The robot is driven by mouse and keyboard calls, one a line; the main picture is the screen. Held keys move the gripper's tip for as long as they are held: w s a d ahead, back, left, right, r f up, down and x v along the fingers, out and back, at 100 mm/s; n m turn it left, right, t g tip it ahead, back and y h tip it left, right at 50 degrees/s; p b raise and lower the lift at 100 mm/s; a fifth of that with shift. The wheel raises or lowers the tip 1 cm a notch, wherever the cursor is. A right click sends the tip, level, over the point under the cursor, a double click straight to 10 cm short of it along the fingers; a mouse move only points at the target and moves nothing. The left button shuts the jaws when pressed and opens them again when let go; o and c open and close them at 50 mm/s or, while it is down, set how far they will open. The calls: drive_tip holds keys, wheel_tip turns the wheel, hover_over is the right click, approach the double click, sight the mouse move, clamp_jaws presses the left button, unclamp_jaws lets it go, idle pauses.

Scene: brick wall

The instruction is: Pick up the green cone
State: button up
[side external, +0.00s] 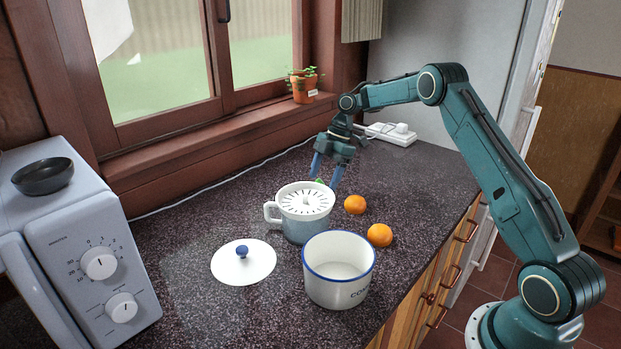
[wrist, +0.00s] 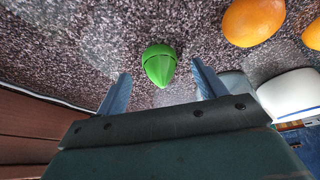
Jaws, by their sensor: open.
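The green cone (wrist: 160,66) lies on the speckled dark countertop. In the wrist view it sits between my two finger tips and slightly beyond them, with its narrow end pointing toward my gripper. In the side external view only a small green bit (side external: 319,181) shows, between my fingers and behind the juicer. My gripper (side external: 325,183) is open, its blue fingers reaching down on either side of the cone. I see no contact between the fingers and the cone.
A juicer (side external: 305,198) with a slotted white top stands just in front of my gripper. Two oranges (side external: 355,204) (side external: 380,235) lie to its right. A white pot (side external: 339,291), a blue-knobbed lid (side external: 256,265) and a microwave (side external: 88,234) stand nearer. A power strip (side external: 391,135) lies behind.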

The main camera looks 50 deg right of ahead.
drive_tip(key=shift+x, duration=1.3)
drive_tip(key=c, duration=1.1)
drive_tip(key=shift+o, duration=0.2)
drive_tip(key=shift+r, duration=0.2)
drive_tip(key=shift+r, duration=4.85)
